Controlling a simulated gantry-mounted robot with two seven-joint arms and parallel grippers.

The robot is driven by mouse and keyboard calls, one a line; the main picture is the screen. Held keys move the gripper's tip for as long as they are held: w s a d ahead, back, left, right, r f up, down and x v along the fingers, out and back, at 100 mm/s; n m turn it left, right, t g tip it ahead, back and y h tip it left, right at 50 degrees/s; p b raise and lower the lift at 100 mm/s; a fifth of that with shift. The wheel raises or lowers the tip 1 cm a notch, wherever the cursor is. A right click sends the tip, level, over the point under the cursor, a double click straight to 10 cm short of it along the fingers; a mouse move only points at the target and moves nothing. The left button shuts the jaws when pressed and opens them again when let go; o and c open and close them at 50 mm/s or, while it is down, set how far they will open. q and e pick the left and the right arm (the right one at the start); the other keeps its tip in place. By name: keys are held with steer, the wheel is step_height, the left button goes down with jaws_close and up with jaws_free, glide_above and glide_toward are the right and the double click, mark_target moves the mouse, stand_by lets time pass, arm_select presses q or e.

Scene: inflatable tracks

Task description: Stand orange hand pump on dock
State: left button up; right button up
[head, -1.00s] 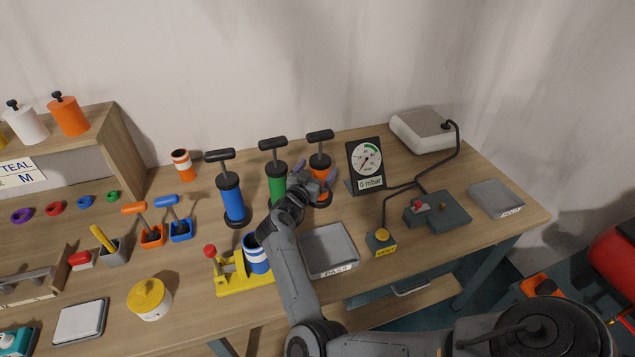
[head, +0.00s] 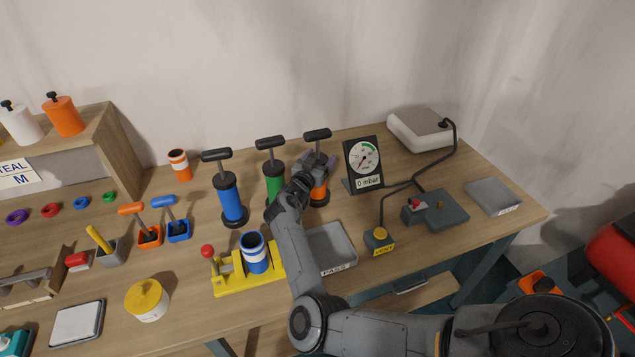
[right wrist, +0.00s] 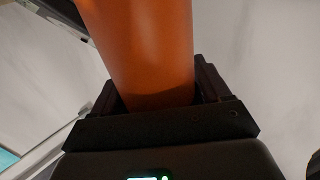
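The orange hand pump (head: 319,189) stands upright on a dark round base on the bench, with its black T-handle (head: 317,134) up. It is at the right end of a row with the green pump (head: 275,183) and the blue pump (head: 231,199). My right gripper (head: 318,160) is around the upper part of the orange pump, with its fingers spread on either side. In the right wrist view the orange barrel (right wrist: 150,50) lies between the fingers, which look open by a narrow margin. Whether the base is a separate dock is hard to tell. My left gripper is out of view.
A pressure gauge (head: 364,161) reading 0 mbar stands just right of the orange pump. A grey tray (head: 330,246) and a yellow clamp fixture (head: 232,284) with a blue-and-white cylinder are in front. A black hose runs to the right.

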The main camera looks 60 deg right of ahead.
jaws_close()
steer(key=shift+r, duration=0.1)
